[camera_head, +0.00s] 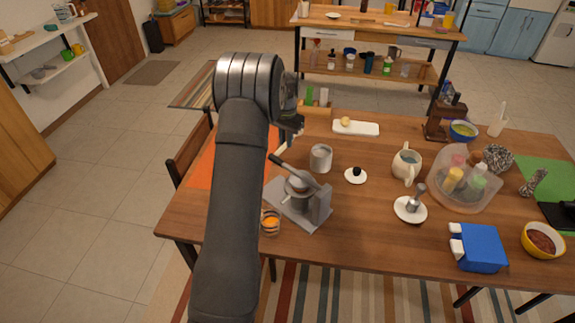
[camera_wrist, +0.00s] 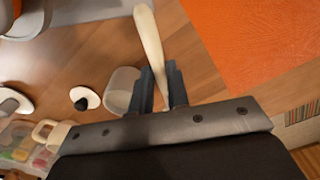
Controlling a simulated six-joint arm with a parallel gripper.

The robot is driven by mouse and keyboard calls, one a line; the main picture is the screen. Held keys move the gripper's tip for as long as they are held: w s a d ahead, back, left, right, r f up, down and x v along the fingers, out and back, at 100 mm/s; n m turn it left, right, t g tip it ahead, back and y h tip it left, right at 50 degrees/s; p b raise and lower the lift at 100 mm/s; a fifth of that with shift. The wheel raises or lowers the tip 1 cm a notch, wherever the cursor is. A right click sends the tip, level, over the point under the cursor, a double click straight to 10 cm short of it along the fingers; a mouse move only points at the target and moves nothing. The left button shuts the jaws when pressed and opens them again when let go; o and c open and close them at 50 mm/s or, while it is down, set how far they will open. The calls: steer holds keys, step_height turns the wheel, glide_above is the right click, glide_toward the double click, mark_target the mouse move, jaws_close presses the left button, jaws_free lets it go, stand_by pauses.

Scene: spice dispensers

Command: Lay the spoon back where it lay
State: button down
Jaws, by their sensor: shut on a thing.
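My gripper (camera_wrist: 164,88) is shut on a pale cream spoon (camera_wrist: 149,36), with a finger on each side of it. The spoon's long pale part points away from my gripper, toward the top edge of the wrist view. In the head view my gripper (camera_head: 291,133) hangs above the left part of the wooden table (camera_head: 375,210), near the orange mat (camera_head: 202,165). My arm hides much of that mat and most of the spoon there.
A grey cup (camera_head: 320,159) stands close to my gripper. A grey lever device (camera_head: 318,207) and a glass with orange contents (camera_head: 270,223) stand nearer the front. A white lid with a black knob (camera_head: 355,177), a cream pitcher (camera_head: 405,165) and a clear bin (camera_head: 465,200) are further right.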

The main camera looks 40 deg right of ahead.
step_height(320, 180, down, 9)
stand_by(0.4)
steer(key=shift+f, duration=0.35)
steer(key=shift+f, duration=0.15)
steer(key=c, duration=1.4)
jaws_free()
step_height(320, 180, up, 13)
steer(key=shift+r, duration=0.1)
